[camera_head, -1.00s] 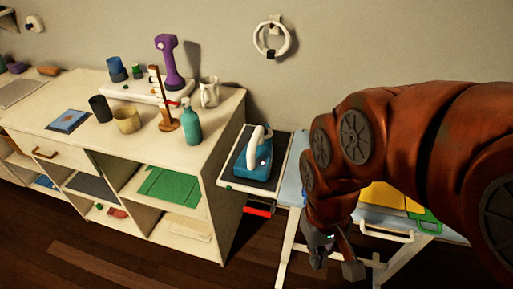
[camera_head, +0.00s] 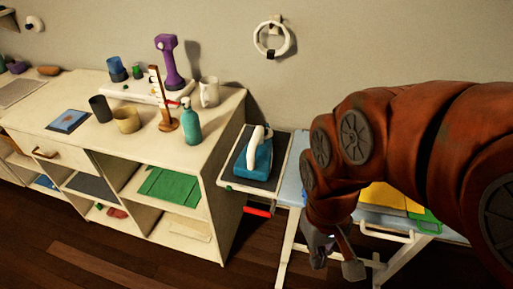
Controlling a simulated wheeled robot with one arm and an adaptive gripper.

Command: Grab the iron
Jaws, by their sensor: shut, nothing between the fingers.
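A blue iron (camera_head: 257,158) with a white handle stands on the dark rest at the left end of the ironing board (camera_head: 290,190). My gripper (camera_head: 335,268) hangs at the end of my rust-red arm, lower right of the iron and in front of the board. It is apart from the iron, points downward, and is shut and empty. My arm hides part of the board's middle.
A shelf unit (camera_head: 228,188) stands left of the board, with a teal bottle (camera_head: 191,124), a purple object (camera_head: 170,62) and cups on top. Yellow cloth (camera_head: 385,197) and green cloth (camera_head: 428,222) lie on the board behind my arm. A white ring (camera_head: 273,40) hangs on the wall.

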